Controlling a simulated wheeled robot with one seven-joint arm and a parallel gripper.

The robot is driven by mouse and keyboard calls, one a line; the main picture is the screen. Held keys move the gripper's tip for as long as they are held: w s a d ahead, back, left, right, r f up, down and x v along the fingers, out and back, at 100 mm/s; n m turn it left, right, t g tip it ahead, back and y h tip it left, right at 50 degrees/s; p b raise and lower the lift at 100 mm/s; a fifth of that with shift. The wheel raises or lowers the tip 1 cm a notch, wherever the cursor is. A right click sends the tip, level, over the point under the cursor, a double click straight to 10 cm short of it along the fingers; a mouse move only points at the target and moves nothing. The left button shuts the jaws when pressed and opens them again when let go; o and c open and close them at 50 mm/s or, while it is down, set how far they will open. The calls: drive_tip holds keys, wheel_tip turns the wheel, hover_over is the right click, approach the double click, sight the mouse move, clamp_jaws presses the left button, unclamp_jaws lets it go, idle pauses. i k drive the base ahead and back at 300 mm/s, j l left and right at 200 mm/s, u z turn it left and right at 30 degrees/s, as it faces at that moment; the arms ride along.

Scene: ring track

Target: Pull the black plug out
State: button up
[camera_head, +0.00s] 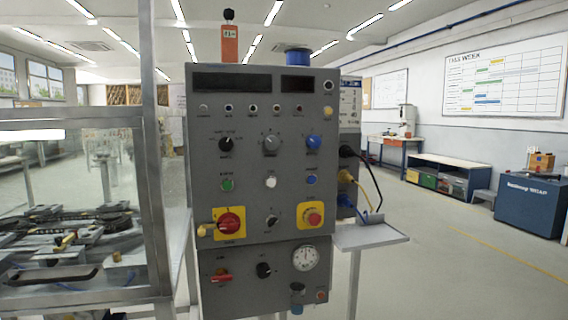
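The black plug (347,151) sits in the upper socket on the right side of the grey control cabinet (205,165). A dark cable (372,168) runs from it to the right and curves down toward a small shelf. Below it a yellow plug (345,176) sits in the same side box, with a yellow cable going down. A blue connector (344,200) is under that. The sockets themselves are mostly hidden by the plugs and the viewing angle. My gripper is not in view.
A small grey shelf (385,238) juts out right of the cabinet below the plugs. A metal-framed glass enclosure (155,200) stands to the left. The floor (450,275) to the right is open. A blue crate (528,203) and a workbench (446,168) stand farther back.

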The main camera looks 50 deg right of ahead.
sight(349, 151)
drive_tip(key=z, duration=1.55)
drive_tip(key=i+l, duration=0.1)
drive_tip(key=l, duration=0.3)
drive_tip(key=i+l, duration=0.15)
drive_tip(key=l, duration=0.2)
